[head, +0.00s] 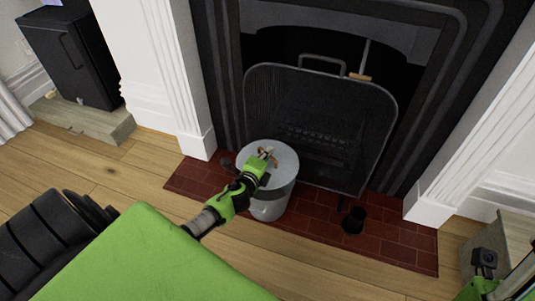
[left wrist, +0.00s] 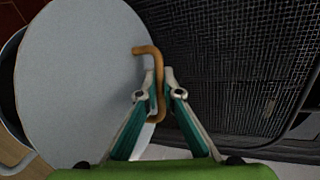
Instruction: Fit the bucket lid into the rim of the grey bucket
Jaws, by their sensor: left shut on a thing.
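The grey bucket (head: 270,206) stands upright on the red brick hearth in front of the fire screen. The round grey lid (head: 285,160) is over the bucket's top in the head view. My left gripper (head: 266,157) is shut on the lid's brown bent handle (left wrist: 143,50). In the left wrist view the lid (left wrist: 75,75) fills the left side. A dark gap and a strip of bucket rim (left wrist: 12,50) show past its left edge, so the lid looks off centre or raised there. Part of my right arm shows at the lower right; its fingers cannot be made out.
The black mesh fire screen (head: 310,115) stands close behind the bucket. A small black cup-like object (head: 353,219) is on the hearth (head: 400,245) to the right. A black box-shaped item (head: 75,55) stands at the far left. The wooden floor (head: 110,165) at left is clear.

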